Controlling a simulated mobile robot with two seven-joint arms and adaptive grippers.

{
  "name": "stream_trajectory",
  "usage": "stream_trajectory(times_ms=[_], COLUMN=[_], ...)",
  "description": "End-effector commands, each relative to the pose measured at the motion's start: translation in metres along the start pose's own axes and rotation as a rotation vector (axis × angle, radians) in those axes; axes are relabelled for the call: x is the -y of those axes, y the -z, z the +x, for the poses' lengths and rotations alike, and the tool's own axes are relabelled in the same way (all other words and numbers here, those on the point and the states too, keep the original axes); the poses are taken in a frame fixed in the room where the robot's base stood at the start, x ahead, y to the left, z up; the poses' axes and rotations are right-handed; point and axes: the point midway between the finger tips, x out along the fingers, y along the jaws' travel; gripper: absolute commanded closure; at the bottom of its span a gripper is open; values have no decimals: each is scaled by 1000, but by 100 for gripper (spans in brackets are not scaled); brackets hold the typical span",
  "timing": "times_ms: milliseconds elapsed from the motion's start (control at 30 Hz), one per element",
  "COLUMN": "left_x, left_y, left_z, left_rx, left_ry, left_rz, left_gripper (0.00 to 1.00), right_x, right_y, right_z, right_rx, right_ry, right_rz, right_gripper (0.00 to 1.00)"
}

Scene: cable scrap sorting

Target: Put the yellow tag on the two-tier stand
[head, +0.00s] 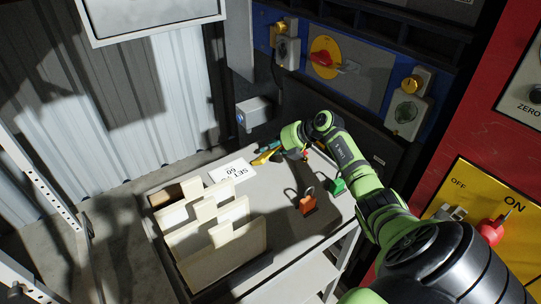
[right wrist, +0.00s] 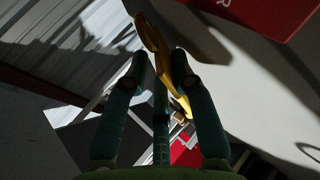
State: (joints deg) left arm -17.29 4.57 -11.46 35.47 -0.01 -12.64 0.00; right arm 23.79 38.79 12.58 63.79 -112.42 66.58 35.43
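The yellow tag (head: 264,158) is at the fingers of my right gripper (head: 268,151), over the back of the grey stand top. In the right wrist view the tag (right wrist: 165,52) runs slantwise between the dark teal fingers of the gripper (right wrist: 161,75) and past the right fingertip. The fingers appear closed on it; their exact contact is hard to see. The grey stand (head: 285,238) has a top surface and a lower shelf (head: 312,278), which fits the two-tier stand. My left gripper is not in view.
On the stand top are a beige divided rack (head: 238,250), a white printed card (head: 232,171), an orange-red padlock (head: 307,203) and a green one (head: 337,186). A blue panel with switches (head: 323,58) stands behind. Some bare top lies between card and orange-red padlock.

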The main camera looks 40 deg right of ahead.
Motion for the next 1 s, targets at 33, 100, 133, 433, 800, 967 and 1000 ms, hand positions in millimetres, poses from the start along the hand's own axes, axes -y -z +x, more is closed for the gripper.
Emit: stream_trajectory(times_ms=[33, 100, 133, 433, 800, 967, 1000], left_x=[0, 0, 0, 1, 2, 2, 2], left_y=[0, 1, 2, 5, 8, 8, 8], left_z=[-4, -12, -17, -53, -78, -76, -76], left_rx=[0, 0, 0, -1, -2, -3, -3], left_ry=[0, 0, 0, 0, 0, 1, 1], left_rz=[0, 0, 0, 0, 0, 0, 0], left_gripper=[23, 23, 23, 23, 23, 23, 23], right_x=[-1, -2, -3, -4, 0, 0, 0], right_y=[0, -1, -1, -1, 0, 0, 0], right_z=[-4, -11, -15, -52, -81, -80, -80], right_rx=[1, 2, 2, 2, 1, 1, 1], right_ry=[1, 3, 3, 3, 1, 0, 0], right_rz=[0, -1, -1, 0, -1, -1, -1], right_gripper=[74, 74, 74, 74, 74, 74, 74])
